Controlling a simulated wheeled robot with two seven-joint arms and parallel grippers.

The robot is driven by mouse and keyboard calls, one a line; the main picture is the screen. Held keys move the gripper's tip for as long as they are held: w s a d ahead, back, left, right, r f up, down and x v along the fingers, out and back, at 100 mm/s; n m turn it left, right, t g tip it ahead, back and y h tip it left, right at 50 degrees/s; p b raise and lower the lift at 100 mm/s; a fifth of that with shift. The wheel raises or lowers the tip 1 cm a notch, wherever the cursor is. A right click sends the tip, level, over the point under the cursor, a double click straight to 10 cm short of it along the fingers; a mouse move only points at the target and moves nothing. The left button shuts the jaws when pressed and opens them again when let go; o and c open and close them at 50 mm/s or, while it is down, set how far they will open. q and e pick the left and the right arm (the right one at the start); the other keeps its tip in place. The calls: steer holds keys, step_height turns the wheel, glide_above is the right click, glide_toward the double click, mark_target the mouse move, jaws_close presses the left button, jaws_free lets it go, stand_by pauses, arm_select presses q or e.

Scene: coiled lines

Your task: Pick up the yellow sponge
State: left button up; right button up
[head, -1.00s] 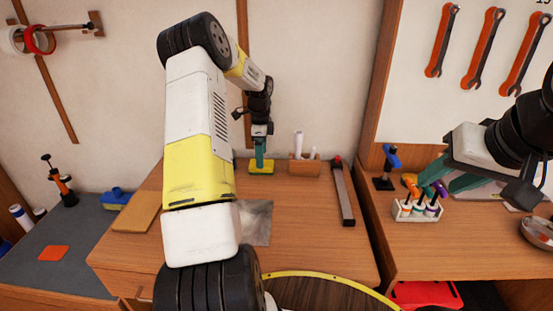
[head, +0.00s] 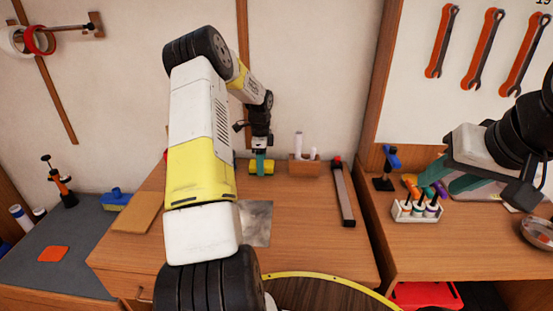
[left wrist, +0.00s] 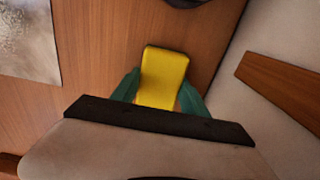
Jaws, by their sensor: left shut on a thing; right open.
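The yellow sponge (head: 270,168) is at the back of the wooden desk, left of the small wooden holder. My left gripper (head: 260,168) comes down on it from above and is shut on it, one teal finger showing across its front. In the left wrist view the sponge (left wrist: 163,72) sits between the two teal fingers (left wrist: 160,92), its far end sticking out past them. I cannot tell whether it is clear of the desk. My right gripper (head: 447,178) is open over the right-hand bench, behind the rack of coloured-handled tools.
A wooden holder (head: 304,167) with white items stands just right of the sponge. A long dark-grey tool (head: 343,195) with a red end lies further right. A grey metal sheet (head: 256,222) and a tan board (head: 138,213) lie on the desk. The wall is close behind.

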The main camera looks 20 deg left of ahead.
arm_select(q)
steer(key=shift+r, duration=0.15)
steer(key=shift+r, duration=0.25)
steer(key=r, duration=0.3)
steer(key=shift+s, duration=0.3)
steer(key=s+d, duration=0.1)
steer(key=s, duration=0.4)
steer(key=s+d, duration=0.1)
steer(key=s, duration=0.4)
steer(key=s+d+r, duration=0.1)
steer(key=s+d, duration=0.1)
steer(key=s, duration=0.3)
steer(key=shift+r, duration=0.1)
